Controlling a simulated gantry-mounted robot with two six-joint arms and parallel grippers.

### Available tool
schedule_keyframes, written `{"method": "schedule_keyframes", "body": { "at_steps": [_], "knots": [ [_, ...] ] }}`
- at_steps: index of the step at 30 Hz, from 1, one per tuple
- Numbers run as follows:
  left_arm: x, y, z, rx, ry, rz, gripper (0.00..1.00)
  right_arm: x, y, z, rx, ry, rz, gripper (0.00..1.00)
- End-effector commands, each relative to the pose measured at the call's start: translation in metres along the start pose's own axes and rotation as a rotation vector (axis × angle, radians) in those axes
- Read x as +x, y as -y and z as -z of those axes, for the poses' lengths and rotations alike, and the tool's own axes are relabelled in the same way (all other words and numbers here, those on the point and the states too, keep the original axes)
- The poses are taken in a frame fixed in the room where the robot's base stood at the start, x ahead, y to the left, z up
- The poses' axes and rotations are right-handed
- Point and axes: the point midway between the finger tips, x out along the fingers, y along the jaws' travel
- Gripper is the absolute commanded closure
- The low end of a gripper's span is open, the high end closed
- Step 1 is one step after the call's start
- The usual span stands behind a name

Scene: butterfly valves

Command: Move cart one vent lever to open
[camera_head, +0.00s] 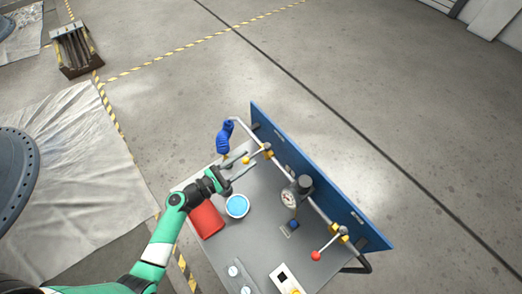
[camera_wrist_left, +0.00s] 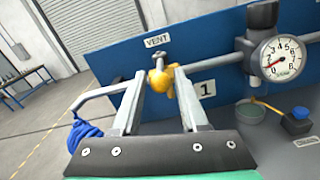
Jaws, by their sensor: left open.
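The vent valve (camera_head: 267,154) sits on the pipe along the blue panel of the cart, under a VENT label (camera_wrist_left: 157,40) in the left wrist view. Its lever ends in a yellow knob (camera_head: 246,160), which also shows in the left wrist view (camera_wrist_left: 160,82) with the valve behind it. My left gripper (camera_head: 248,161) is open, with its fingers on either side of the yellow knob. In the left wrist view, the fingers (camera_wrist_left: 159,78) lie left and right of the knob; I cannot tell whether either touches it. My right gripper is not in view.
The blue panel (camera_head: 320,180) carries a pressure gauge (camera_head: 289,199) and a red-knobbed lever (camera_head: 316,256). A red container (camera_head: 206,220) and a bowl of blue liquid (camera_head: 237,206) stand on the cart top near my left arm.

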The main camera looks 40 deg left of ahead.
Motion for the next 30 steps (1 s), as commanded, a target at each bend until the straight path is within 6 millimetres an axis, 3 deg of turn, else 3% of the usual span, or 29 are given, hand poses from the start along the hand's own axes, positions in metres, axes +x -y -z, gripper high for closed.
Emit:
{"method": "schedule_keyframes", "body": {
  "at_steps": [3, 9, 19, 26, 30],
  "knots": [
    [0.028, 0.001, 0.000, 0.002, 0.003, 0.005, 0.57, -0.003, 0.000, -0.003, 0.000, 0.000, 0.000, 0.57],
    [0.058, 0.001, 0.000, 0.001, 0.001, 0.002, 0.57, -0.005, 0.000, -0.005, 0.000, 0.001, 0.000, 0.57],
    [0.065, 0.001, 0.000, 0.000, 0.000, 0.000, 0.57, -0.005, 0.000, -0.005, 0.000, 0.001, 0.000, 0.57],
    [0.064, 0.000, 0.000, 0.000, 0.000, 0.000, 0.96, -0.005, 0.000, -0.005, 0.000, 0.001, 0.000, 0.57],
    [0.064, 0.000, 0.000, 0.001, 0.000, 0.000, 1.00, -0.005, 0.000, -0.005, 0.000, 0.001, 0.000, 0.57]
  ]
}}
